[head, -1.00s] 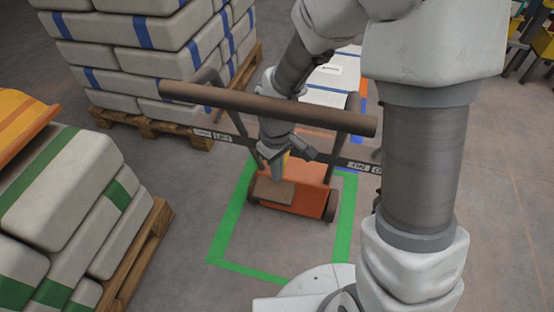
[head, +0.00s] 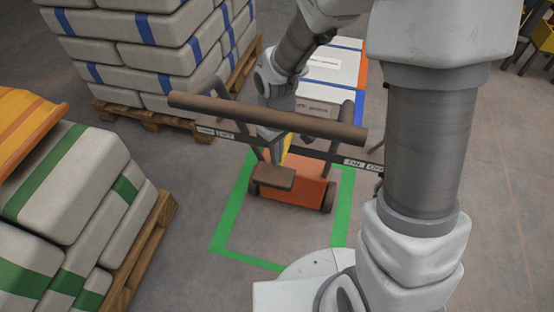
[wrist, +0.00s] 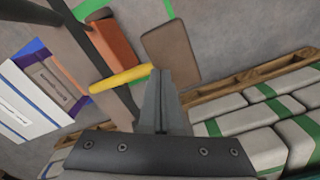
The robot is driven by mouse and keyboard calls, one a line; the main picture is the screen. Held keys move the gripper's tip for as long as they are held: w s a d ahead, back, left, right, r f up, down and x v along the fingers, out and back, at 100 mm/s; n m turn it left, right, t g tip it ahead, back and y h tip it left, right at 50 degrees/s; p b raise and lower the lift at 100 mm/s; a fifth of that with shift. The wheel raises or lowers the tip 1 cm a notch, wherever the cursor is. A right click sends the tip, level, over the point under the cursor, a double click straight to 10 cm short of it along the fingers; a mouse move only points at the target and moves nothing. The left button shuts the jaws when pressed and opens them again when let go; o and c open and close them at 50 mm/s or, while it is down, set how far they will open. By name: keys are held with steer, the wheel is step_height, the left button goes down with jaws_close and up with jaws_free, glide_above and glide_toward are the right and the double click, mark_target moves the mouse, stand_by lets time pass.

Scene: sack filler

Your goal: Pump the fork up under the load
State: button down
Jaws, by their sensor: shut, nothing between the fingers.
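A pallet truck stands in a green floor outline, with an orange body (head: 308,188), a brown crossbar handle (head: 265,117) and a brown foot pedal (head: 272,178). The pedal (wrist: 170,53) and a yellow lever (wrist: 122,78) also show in the wrist view. White sacks with blue bands, the load (head: 330,66), lie behind the truck; the fork is hidden. My gripper (head: 276,142) is shut and empty, behind the handle and above the pedal. Its fingers (wrist: 161,80) overlap the pedal's edge in the wrist view; I cannot tell whether they touch it.
A tall stack of blue-banded sacks (head: 135,52) stands on a pallet at the back left. Green-banded sacks (head: 75,180) on a wooden pallet (head: 150,230) stand at the near left. A labelled strip (head: 362,163) shows beside the handle.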

mark_target(277, 168)
step_height(277, 168, down, 8)
steer(key=b, duration=0.6)
step_height(277, 168, up, 8)
steer(key=p, duration=0.7)
steer(key=shift+r, duration=0.15)
stand_by(0.3)
step_height(277, 168, down, 8)
steer(key=b, duration=0.6)
steer(key=shift+f, duration=0.2)
step_height(277, 168, up, 8)
steer(key=p, duration=0.7)
steer(key=shift+r, duration=0.2)
steer(key=shift+f, duration=0.15)
